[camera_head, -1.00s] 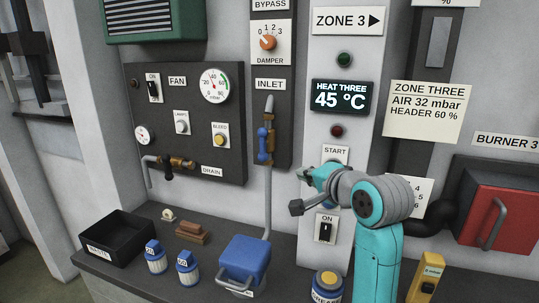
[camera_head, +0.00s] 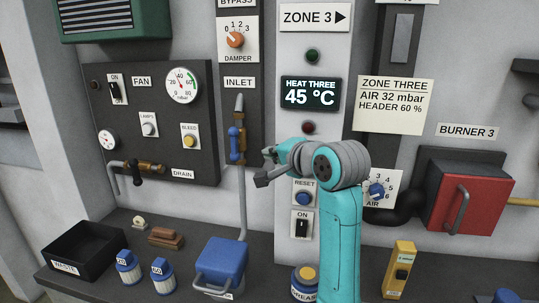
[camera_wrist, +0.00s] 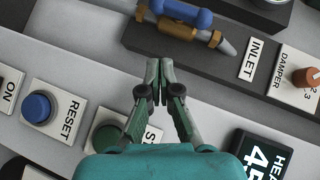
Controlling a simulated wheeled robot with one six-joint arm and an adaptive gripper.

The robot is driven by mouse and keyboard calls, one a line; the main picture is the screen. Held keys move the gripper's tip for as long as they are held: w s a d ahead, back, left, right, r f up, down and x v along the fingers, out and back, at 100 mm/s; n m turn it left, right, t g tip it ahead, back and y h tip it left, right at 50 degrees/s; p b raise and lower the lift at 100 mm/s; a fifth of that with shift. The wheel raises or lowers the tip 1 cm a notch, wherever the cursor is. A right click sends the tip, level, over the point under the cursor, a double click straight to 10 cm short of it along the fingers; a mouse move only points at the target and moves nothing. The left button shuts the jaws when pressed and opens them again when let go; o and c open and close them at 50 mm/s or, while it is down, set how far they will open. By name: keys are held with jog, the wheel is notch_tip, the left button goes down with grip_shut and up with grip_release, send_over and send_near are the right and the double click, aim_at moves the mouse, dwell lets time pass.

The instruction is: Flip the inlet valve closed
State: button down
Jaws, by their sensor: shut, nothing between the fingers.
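The inlet valve is a blue lever (camera_head: 234,141) on a brass body (camera_head: 241,158), on a grey vertical pipe under the INLET label (camera_head: 239,83). The lever lies lengthwise along the pipe. In the wrist view the blue lever (camera_wrist: 186,13) and brass body (camera_wrist: 178,31) show at the top edge, partly cut off. My gripper (camera_head: 266,164) is shut and empty, just right of the valve in the head view, in front of the white panel. In the wrist view my gripper (camera_wrist: 159,66) has its fingertips together, apart from the valve.
A RESET button (camera_head: 303,198) and an ON switch (camera_head: 302,224) are below my gripper. The drain valve (camera_head: 150,166) is to the left. A blue lidded box (camera_head: 222,262), a black waste tray (camera_head: 80,248) and bottles stand on the ledge. The red burner door (camera_head: 473,205) is at right.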

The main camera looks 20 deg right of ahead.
send_near(240, 154)
jog(key=w+d, duration=0.2)
jog(key=w, duration=0.1)
jog(key=shift+w+a+f, duration=0.45)
jog(key=shift+w+a, duration=0.2)
jog(key=shift+a, duration=0.1)
jog(key=shift+w+a+f, duration=0.4)
jog(key=shift+w+a, duration=0.25)
jog(key=shift+a, duration=0.1)
